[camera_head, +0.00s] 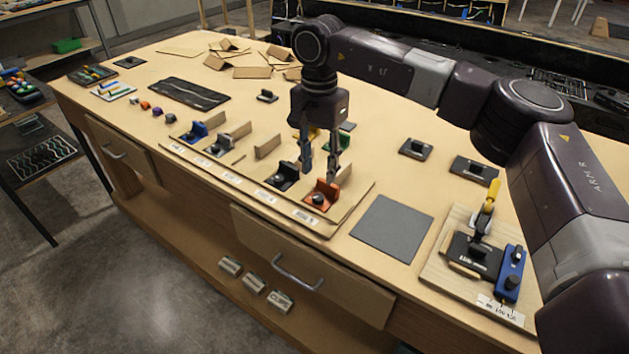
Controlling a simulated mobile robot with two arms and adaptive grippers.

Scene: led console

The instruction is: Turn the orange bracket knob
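The orange bracket (328,189) stands at the right end of a row of coloured brackets along the table's front. A dark round knob (318,199) sits on its front. My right gripper (320,174) points down just above and behind the orange bracket. Its two fingers are apart with nothing seen between them. The fingertips are close to the bracket's upper edge, and I cannot tell whether they touch it. The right gripper partly hides a green bracket (343,143) behind it. My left gripper is not in view.
A black bracket (284,180) stands just left of the orange one, with blue and grey brackets further left. A grey mat (392,227) lies to the right. A wooden board (436,263) with a yellow-handled clamp (491,195) and blue part is at the far right.

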